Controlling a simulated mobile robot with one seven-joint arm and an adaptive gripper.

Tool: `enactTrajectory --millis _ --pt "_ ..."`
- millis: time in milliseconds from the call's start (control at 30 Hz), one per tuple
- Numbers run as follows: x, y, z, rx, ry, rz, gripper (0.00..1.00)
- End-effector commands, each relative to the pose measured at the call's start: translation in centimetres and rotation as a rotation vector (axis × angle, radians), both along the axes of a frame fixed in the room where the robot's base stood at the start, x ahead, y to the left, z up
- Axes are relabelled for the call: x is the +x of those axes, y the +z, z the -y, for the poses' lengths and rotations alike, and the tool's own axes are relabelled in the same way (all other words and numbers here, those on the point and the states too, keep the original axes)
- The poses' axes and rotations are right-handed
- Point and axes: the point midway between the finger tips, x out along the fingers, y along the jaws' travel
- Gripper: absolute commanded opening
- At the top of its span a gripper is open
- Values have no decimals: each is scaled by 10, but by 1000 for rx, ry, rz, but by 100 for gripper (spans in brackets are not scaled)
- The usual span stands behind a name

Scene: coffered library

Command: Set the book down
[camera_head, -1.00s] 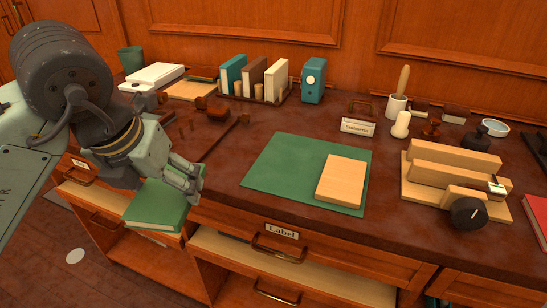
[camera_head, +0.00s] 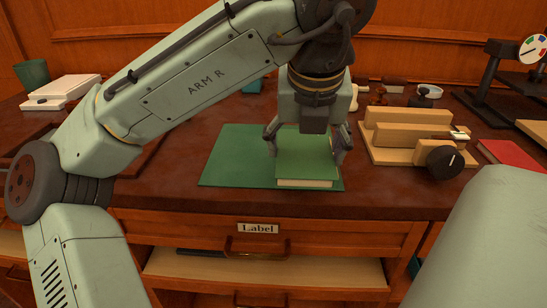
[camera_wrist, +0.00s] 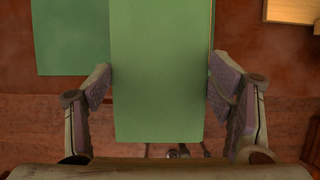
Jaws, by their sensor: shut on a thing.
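The green book (camera_head: 306,158) is held in my gripper (camera_head: 308,150), one finger on each side of it. It is over the right part of the green mat (camera_head: 228,158) on the desk, its pale page edge facing the front. In the wrist view the book (camera_wrist: 162,65) lies between the two fingers of my gripper (camera_wrist: 161,82), with the mat (camera_wrist: 70,40) to its left. The pale wooden board seen on the mat earlier is hidden now, in the area behind or under the book. I cannot tell whether the book touches anything beneath it.
A wooden fixture with a dark knob (camera_head: 444,162) stands close to the right of the mat. A red book (camera_head: 508,155) lies farther right. The desk's front edge and a labelled drawer (camera_head: 257,228) are just in front. My arm hides much of the left desktop.

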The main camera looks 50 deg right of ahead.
Motion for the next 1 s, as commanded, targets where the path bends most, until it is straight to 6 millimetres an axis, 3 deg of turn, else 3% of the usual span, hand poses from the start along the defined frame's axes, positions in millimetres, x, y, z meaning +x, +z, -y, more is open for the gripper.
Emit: enactTrajectory --millis 67,167,500,633,1000 --pt "-4 -1 4 -3 -4 0 44" --pt "7 -1 3 -4 -2 -1 44" --pt "94 -9 -16 -5 2 -3 44" --pt "120 -11 -21 -4 0 -1 44" --pt "151 -17 -28 -3 -3 0 44"
